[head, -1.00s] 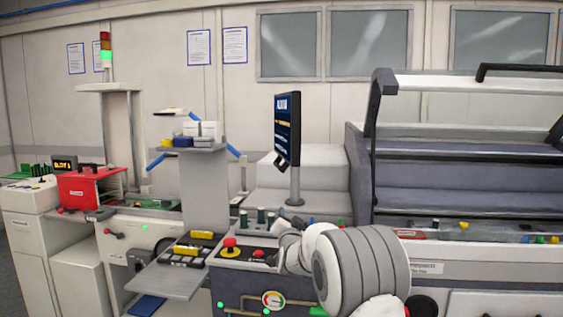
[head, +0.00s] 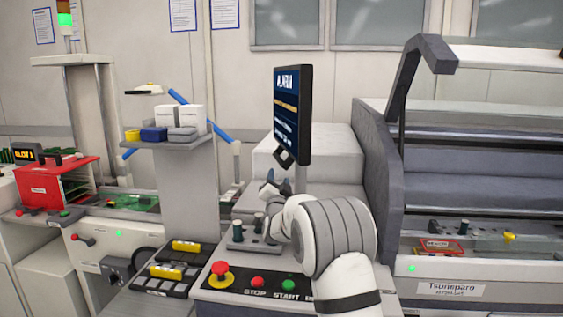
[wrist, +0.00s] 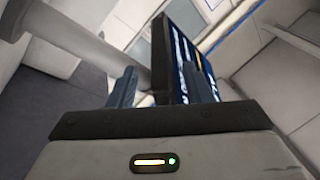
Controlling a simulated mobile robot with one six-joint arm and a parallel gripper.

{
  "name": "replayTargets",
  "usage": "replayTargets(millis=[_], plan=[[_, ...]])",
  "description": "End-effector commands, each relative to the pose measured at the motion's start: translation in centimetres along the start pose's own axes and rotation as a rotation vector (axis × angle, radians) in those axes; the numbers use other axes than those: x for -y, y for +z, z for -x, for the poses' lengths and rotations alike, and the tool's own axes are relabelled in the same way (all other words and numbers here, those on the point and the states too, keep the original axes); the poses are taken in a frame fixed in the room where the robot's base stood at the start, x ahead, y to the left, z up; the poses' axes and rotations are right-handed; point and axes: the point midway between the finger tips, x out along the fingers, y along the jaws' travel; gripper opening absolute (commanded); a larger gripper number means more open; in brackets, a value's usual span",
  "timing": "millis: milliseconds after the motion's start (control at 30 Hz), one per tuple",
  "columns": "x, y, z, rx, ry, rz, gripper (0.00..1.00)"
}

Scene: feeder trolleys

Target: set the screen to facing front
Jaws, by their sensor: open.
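The screen (head: 291,112) is a thin dark panel with a blue display, mounted on a grey post (head: 300,178). It is turned so that its display points to the left and partly toward me. My gripper (head: 272,184) is open, just below and left of the screen's lower edge. In the wrist view the screen (wrist: 180,60) stands beyond and between my two fingers (wrist: 160,88), with its lower edge close to them. I cannot tell whether a finger touches it. A dark handle-like piece (head: 285,157) hangs at the screen's lower edge.
Below my arm is a control panel with a red stop button (head: 220,272) and a green start button (head: 289,285). Dark knobs (head: 247,229) stand close to my wrist. A grey shelf post (head: 190,190) rises at left. The machine's dark side wall (head: 375,165) stands at right.

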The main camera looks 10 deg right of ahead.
Motion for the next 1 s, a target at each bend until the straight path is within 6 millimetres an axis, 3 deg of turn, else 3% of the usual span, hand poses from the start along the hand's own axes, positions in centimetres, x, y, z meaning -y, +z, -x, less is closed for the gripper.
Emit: replayTargets(millis=[600, 1000], plan=[[-0.8, -0.6, -7.2, -0.008, 0.01, 0.004, 0.45], [-0.9, -0.6, -7.9, -0.007, 0.01, 0.005, 0.45]])
